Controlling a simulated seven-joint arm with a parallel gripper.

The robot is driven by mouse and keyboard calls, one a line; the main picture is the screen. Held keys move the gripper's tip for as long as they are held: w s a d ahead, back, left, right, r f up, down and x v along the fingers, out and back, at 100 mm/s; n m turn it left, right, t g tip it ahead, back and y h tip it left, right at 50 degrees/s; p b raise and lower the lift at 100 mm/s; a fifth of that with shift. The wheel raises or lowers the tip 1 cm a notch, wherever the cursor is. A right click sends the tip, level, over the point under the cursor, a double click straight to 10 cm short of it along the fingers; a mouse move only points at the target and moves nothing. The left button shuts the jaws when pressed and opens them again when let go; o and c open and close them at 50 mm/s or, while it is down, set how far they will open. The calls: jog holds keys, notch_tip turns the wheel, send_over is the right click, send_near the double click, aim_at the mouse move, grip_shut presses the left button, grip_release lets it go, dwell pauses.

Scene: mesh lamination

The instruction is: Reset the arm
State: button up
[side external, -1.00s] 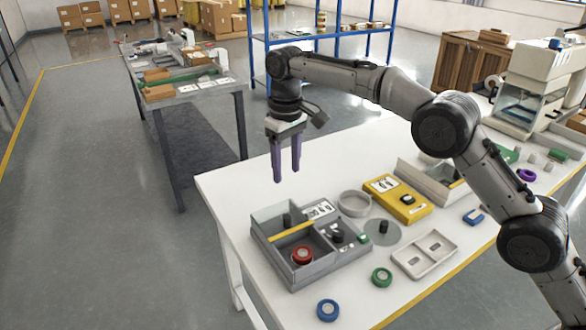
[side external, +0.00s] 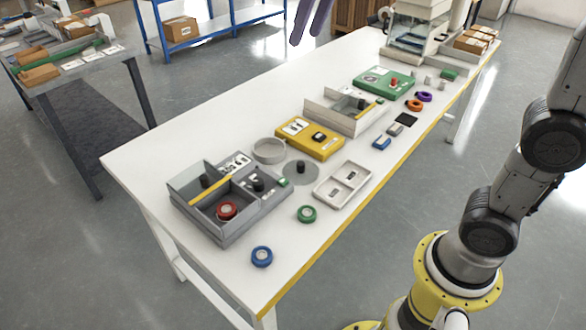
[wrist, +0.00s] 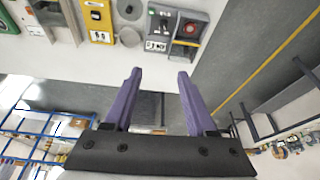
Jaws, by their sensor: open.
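My gripper (side external: 311,22) shows at the top edge of the side external view, with only its purple fingers in frame. It is in the air past the table's far edge. In the wrist view my gripper (wrist: 158,82) has its two purple fingers apart, with nothing between them. The white table (side external: 150,165) holds a grey compartment tray (side external: 215,238) with a red ring (side external: 227,211) in it. My gripper is well clear of these things.
On the table are a yellow box (side external: 310,138), a white two-slot tray (side external: 343,184), a green ring (side external: 307,214), a blue ring (side external: 262,256) and a beige bin (side external: 345,112). A blue shelf (side external: 215,22) stands behind. A second table (side external: 80,75) is at the left.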

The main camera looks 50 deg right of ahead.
jog(key=s+d+f, duration=0.2)
jog(key=s+f, duration=0.6)
jog(key=s, duration=0.2)
jog(key=s+d+f+t, duration=0.1)
jog(key=s+d+f, duration=0.1)
jog(key=s+f, duration=0.6)
jog(key=shift+s+f+m+t, duration=0.3)
jog(key=shift+s+m, duration=0.1)
jog(key=shift+s, duration=0.5)
